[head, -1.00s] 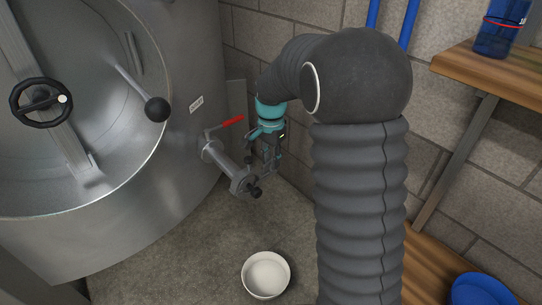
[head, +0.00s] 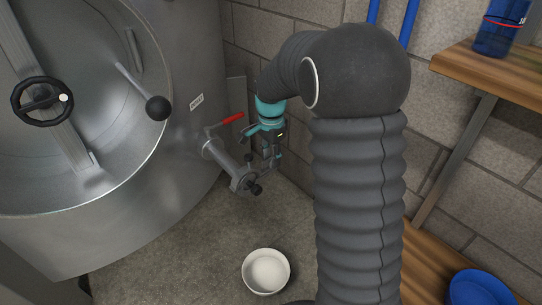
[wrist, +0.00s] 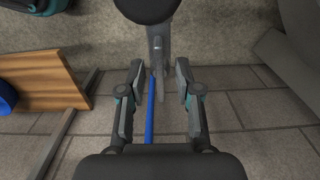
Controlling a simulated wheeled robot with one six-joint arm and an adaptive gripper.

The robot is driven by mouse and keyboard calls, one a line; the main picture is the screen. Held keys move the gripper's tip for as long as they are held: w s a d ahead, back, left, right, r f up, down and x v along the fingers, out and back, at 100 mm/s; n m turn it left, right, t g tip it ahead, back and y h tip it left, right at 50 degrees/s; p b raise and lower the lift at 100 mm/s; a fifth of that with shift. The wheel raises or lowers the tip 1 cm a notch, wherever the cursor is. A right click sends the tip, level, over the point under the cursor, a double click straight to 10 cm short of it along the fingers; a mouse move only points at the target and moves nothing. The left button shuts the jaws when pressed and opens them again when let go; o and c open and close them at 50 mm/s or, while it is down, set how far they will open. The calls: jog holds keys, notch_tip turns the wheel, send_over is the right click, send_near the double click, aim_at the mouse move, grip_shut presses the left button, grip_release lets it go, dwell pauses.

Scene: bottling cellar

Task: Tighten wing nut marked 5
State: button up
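A steel outlet pipe (head: 226,163) with a red-handled valve (head: 231,119) leaves the tank low on its right side. A clamp (head: 241,179) with small dark knobs sits at the pipe's end. No number 5 is readable, so I cannot tell which part is the wing nut. My gripper (head: 271,152) hangs just behind and right of the clamp, partly blurred into it. In the wrist view my gripper (wrist: 160,75) is open, its two fingers apart. A grey narrow part (wrist: 157,45) below a dark round end reaches towards the gap between the fingertips; contact is unclear.
The steel tank (head: 195,190) with its round door fills the left. A white bowl (head: 266,271) stands on the floor below the pipe. A block wall (head: 270,40) is close behind my gripper. A wooden shelf (head: 480,66) is at right, with a blue plate (head: 480,290) lower down.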

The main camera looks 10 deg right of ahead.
jog(key=shift+o, duration=0.3)
notch_tip(320, 180, up, 12)
dwell(0.6)
jog(key=s+r+n+t, duration=0.1)
jog(key=s+n+t, duration=0.4)
jog(key=s+n, duration=0.8)
jog(key=shift+s+r+t, duration=0.25)
jog(key=shift+s+t, duration=0.05)
jog(key=shift+s, duration=7.4)
